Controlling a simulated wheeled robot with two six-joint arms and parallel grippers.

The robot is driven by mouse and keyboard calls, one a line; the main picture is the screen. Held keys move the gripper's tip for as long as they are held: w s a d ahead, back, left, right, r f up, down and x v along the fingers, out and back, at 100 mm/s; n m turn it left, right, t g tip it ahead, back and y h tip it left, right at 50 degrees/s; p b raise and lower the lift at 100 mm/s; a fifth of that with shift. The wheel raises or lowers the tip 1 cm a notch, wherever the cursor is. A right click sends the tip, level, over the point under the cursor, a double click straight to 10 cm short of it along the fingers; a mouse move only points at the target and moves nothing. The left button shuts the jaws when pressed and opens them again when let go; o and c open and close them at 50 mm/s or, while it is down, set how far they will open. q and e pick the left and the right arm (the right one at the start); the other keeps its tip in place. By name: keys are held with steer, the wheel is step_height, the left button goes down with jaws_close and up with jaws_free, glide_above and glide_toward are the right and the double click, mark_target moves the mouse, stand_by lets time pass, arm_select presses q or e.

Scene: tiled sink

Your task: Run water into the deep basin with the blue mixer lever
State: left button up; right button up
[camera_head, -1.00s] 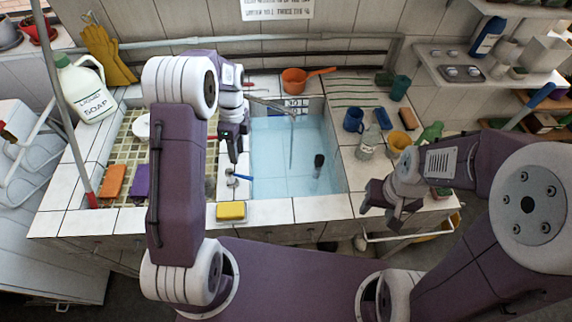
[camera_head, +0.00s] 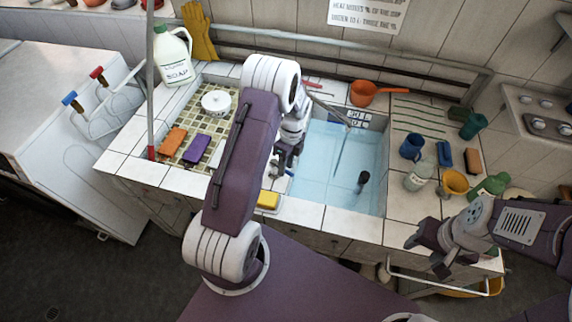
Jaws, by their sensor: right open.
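The deep basin (camera_head: 318,190), pale blue inside, is sunk in the white tiled counter. A thin spout (camera_head: 328,108) reaches over it from the back left, and a thin pale line like a water stream (camera_head: 340,150) drops from its end. The blue mixer lever (camera_head: 290,173) shows only as a small blue bit at the basin's left edge, mostly hidden by my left gripper. My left gripper (camera_head: 282,163) points down right at the lever; contact and its finger gap cannot be made out. My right gripper (camera_head: 428,252) is open and empty over the counter's front right.
A yellow sponge (camera_head: 268,200) lies in front of the lever. A dark upright object (camera_head: 362,180) stands in the basin. A blue mug (camera_head: 412,146), a yellow cup (camera_head: 454,183) and bottles crowd the right counter. Red (camera_head: 97,72) and blue (camera_head: 72,98) handles are at far left.

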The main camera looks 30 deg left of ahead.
arm_select(q)
steer(key=shift+a, duration=0.2)
steer(key=c, duration=0.3)
jaws_close()
steer(key=shift+d, duration=0.1)
stand_by(0.7)
